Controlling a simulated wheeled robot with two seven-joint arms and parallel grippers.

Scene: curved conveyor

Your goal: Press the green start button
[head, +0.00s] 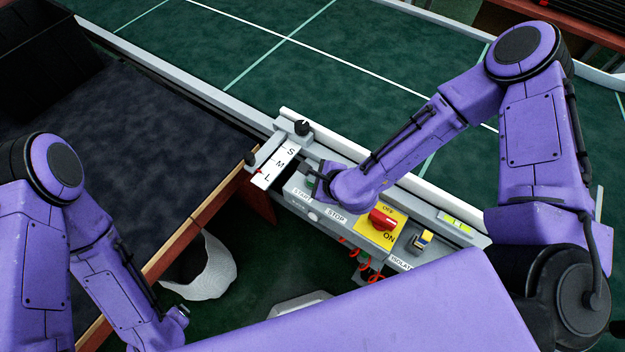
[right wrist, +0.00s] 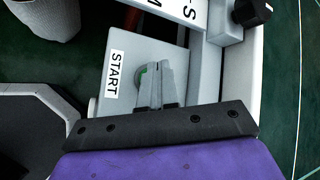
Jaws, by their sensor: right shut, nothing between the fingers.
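The green start button (right wrist: 143,72) shows as a thin green edge in a round grey collar in the right wrist view. The fingers of my right gripper (right wrist: 152,70) cover most of it. They are shut with nothing between them, and their tips lie over the button; I cannot tell whether they touch it. The START label (right wrist: 115,74) is beside the button. In the head view my right gripper (head: 311,181) is over the panel by the START label (head: 302,194) and hides the button. My left arm is low at the left; its fingers cannot be made out.
The grey panel also carries a STOP label (head: 336,215), a red rotary switch (head: 383,219) on a yellow plate and a blue-yellow isolator (head: 421,241). A S-M-L selector plate (head: 279,164) adjoins the gripper. The green conveyor (head: 330,75) lies behind; a white bin (head: 208,272) stands below.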

